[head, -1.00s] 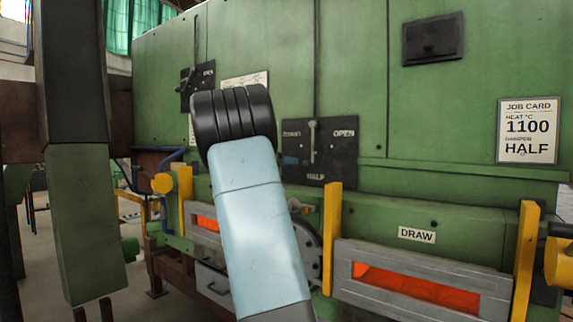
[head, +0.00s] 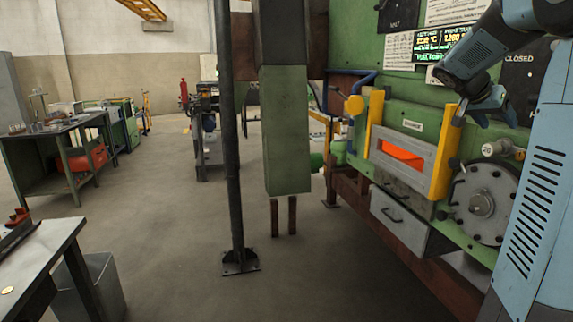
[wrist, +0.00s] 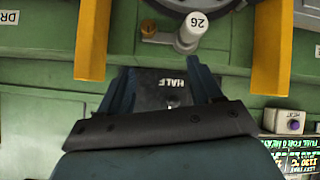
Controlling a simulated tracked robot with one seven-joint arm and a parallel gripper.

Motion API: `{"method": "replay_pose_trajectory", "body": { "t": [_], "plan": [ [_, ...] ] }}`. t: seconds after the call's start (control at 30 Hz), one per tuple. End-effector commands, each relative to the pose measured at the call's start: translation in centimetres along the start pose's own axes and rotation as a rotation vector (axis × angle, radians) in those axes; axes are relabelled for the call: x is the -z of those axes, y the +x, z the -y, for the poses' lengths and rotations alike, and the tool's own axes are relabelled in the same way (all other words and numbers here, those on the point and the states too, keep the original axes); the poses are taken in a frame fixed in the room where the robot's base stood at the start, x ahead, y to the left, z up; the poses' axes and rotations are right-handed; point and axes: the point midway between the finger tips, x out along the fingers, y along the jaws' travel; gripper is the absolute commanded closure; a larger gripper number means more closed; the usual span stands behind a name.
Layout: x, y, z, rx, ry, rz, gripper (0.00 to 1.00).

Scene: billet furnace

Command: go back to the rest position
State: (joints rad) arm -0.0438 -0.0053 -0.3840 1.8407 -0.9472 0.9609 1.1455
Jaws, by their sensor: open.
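My gripper (head: 487,112) is at the upper right of the head view, in front of the green furnace (head: 404,180). Its jaws are apart and nothing shows between them. The wrist view, upside down, shows the two dark fingers of the gripper (wrist: 166,84) spread, with a dark plate marked HALF (wrist: 168,92) behind them. My blue arm covers part of the furnace on the right of the head view.
The charge door (head: 402,152) glows orange between yellow posts (head: 443,150). A knob marked 26 (wrist: 190,32) is near my gripper in the wrist view. A dark pole (head: 231,150) stands mid-picture. Benches (head: 62,150) are at the left, with open floor between.

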Motion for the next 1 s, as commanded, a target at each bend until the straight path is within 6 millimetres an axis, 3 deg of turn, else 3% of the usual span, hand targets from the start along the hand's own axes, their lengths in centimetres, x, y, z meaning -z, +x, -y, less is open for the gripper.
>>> {"method": "replay_pose_trajectory", "body": {
  "t": [0.3,0.7,1.0],
  "plan": [
    [-10.4,-7.0,-2.0,0.266,-0.214,0.181,0.36],
    [-24.1,-16.0,-4.9,0.616,-0.515,0.261,0.36],
    [-33.2,-20.6,-7.2,0.831,-0.706,0.238,0.36]
  ]
}}
